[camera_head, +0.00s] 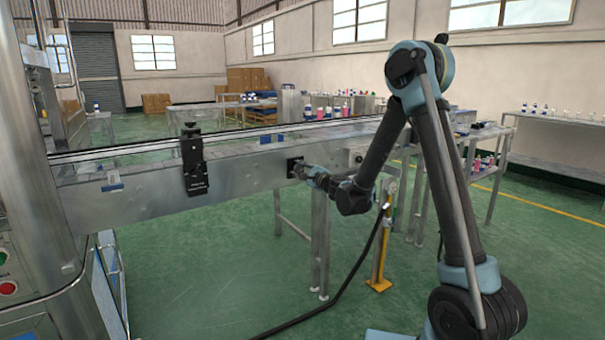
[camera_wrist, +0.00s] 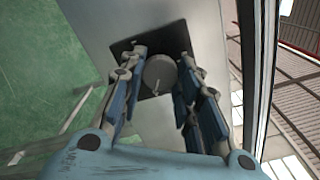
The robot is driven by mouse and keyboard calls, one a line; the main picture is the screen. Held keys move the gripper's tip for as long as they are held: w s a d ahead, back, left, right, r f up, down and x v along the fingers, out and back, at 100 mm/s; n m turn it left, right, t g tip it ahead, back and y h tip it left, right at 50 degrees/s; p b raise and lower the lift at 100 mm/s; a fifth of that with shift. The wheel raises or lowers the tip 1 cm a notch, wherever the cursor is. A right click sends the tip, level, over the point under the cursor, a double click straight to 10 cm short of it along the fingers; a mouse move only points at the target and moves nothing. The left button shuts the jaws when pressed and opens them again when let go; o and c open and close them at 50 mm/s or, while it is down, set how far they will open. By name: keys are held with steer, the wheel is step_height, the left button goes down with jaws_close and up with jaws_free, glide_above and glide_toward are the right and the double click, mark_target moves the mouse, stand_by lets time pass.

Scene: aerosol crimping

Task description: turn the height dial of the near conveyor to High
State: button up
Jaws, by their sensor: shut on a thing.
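The near conveyor (camera_head: 235,172) is a long metal beam running across the head view. Its height dial (camera_wrist: 160,74) is a round grey knob on a dark square plate (camera_wrist: 122,50) in the wrist view. In the head view the dark plate (camera_head: 293,166) shows on the conveyor's side face, with my gripper (camera_head: 302,171) up against it. In the wrist view the two fingers of my gripper (camera_wrist: 160,80) stand on either side of the dial and are shut on it. A small mark shows on the dial's face, but no setting labels are readable.
A black box (camera_head: 193,165) is fixed to the conveyor's side, left of the dial. A metal leg (camera_head: 320,240) and a yellow-footed post (camera_head: 381,250) stand below and to the right. A black cable (camera_head: 345,285) hangs to the green floor, which is otherwise open in front.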

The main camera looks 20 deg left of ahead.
steer(key=shift+s+n, duration=0.15)
steer(key=shift+n, duration=0.15)
steer(key=o, duration=1.1)
steer(key=shift+c, duration=0.2)
steer(key=v, duration=1.1)
steer(key=shift+s+d, duration=0.2)
steer(key=shift+d, duration=0.15)
steer(key=shift+f, duration=0.1)
